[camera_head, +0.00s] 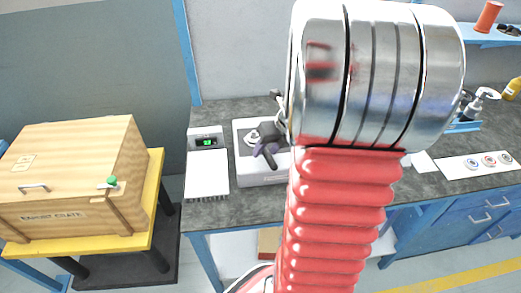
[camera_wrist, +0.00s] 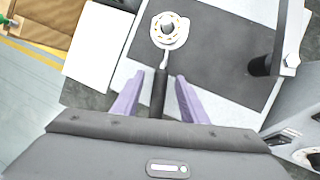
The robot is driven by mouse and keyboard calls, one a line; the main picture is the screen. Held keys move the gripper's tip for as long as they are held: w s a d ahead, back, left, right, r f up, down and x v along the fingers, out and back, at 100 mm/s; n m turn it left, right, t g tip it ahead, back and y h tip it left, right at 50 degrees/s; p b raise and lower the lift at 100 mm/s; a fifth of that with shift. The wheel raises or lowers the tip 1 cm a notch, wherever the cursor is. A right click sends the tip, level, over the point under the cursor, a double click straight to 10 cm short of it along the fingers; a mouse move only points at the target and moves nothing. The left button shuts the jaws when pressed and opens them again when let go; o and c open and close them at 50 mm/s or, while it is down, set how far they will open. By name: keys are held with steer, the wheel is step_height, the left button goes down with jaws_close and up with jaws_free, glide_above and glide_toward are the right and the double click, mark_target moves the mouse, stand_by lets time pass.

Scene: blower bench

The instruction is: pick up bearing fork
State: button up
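The bearing fork (camera_wrist: 169,32) has a round, light-coloured head with a ring of yellowish marks and a dark handle. It lies over a dark grey pad (camera_wrist: 215,65) on a white-rimmed unit. My gripper (camera_wrist: 158,80) is open. Its two purple fingers stand one on each side of the dark handle, with a visible gap to each finger. In the head view, my gripper (camera_head: 266,150) is over the white unit (camera_head: 262,179), and the fork's pale head (camera_head: 252,138) shows just left of it. My arm hides much of the bench there.
A scale with a green display (camera_head: 206,142) and a white plate (camera_head: 206,178) stand left of the unit. A wooden crate (camera_head: 75,170) sits on a yellow-topped table further left. A dark post (camera_wrist: 262,66) rises right of the fork. A white mat (camera_head: 470,165) with round parts lies right.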

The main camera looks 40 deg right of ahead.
steer(key=shift+c, duration=0.4)
jaws_close()
stand_by(0.4)
